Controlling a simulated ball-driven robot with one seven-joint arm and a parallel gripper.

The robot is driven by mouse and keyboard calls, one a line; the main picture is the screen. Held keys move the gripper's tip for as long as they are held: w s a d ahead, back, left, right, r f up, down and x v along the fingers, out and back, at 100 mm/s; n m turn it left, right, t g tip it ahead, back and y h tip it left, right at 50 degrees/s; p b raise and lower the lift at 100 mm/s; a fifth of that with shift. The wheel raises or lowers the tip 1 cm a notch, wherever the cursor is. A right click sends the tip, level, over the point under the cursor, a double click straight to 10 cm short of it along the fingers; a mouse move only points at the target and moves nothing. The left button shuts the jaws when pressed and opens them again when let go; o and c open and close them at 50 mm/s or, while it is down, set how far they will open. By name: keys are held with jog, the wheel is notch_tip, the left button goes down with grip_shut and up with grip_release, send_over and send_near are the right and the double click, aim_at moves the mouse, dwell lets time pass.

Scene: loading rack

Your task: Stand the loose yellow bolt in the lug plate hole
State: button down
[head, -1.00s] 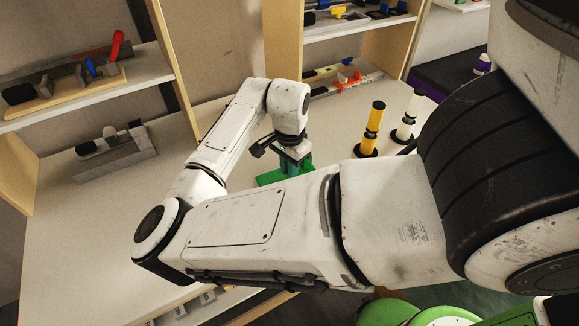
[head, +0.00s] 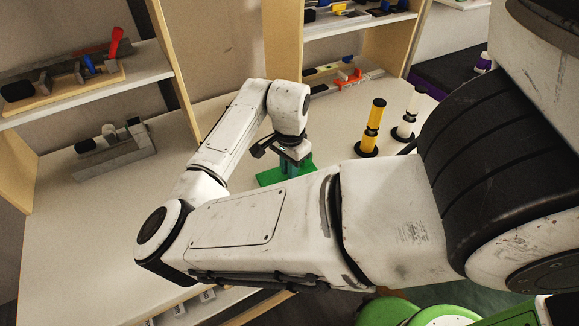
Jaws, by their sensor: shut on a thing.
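My gripper (head: 289,163) points down over a green block-like piece (head: 269,178) on the light bench top, close above it or touching it; I cannot tell which. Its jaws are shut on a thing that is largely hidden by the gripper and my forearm. Dark teal shows between the jaws and the green piece. I cannot make out a loose yellow bolt at the jaws, nor a plate hole. A yellow and black upright post (head: 374,125) stands on a round black base to the right of the gripper.
A white and black upright post (head: 410,112) stands beside the yellow one. A grey block with parts on it (head: 118,153) lies at the left. Shelves with tools (head: 75,92) rise at the back left and back centre.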

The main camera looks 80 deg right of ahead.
jog(key=shift+f, duration=0.25)
jog(key=c, duration=1.1)
grip_release()
jog(key=shift+o, duration=0.2)
jog(key=shift+r, duration=0.1)
notch_tip(320, 180, up, 11)
jog(key=b, duration=0.1)
jog(key=shift+f, duration=0.2)
